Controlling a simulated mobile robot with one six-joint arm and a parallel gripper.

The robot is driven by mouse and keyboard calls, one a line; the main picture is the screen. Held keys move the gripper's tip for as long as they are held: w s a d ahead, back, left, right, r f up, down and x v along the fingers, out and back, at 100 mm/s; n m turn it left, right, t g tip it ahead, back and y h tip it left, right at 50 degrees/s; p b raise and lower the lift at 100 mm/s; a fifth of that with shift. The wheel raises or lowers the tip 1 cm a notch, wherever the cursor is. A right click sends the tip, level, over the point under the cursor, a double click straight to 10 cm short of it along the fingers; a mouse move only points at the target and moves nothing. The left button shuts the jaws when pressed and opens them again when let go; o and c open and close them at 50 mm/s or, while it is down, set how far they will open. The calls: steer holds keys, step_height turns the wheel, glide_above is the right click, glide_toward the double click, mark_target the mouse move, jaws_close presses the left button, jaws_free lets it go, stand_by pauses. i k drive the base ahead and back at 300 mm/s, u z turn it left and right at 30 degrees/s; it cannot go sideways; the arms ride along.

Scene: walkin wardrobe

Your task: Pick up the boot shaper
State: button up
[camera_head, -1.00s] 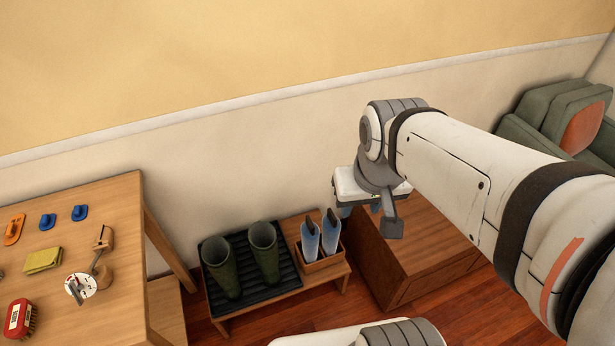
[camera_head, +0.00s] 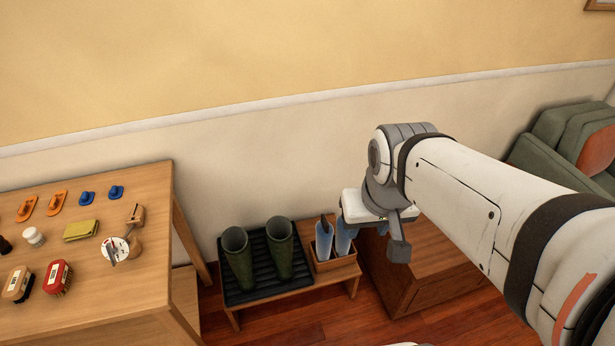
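Two light blue boot shapers, the left one (camera_head: 324,240) and the right one (camera_head: 343,242), stand upright in a small wooden box (camera_head: 334,265) on a low wooden bench. A dark upper part shows on the left shaper. My gripper (camera_head: 349,220) hangs from the wrist just above and to the right of the box. In the picture it overlaps the top of the right shaper. Its fingertips are mostly hidden by its own white body, so I cannot tell whether it is open or shut, or whether it touches the shaper.
Two green boots (camera_head: 259,256) stand on a black ribbed tray (camera_head: 270,294) left of the box. A wooden table (camera_head: 110,282) with brushes, a tin, a cloth and orange and blue items is at left. A wooden cabinet (camera_head: 420,290) stands close on the right, with a green armchair (camera_head: 550,155) behind.

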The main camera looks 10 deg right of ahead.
mark_target(324, 229)
steer(key=i, duration=0.85)
steer(key=z, duration=0.05)
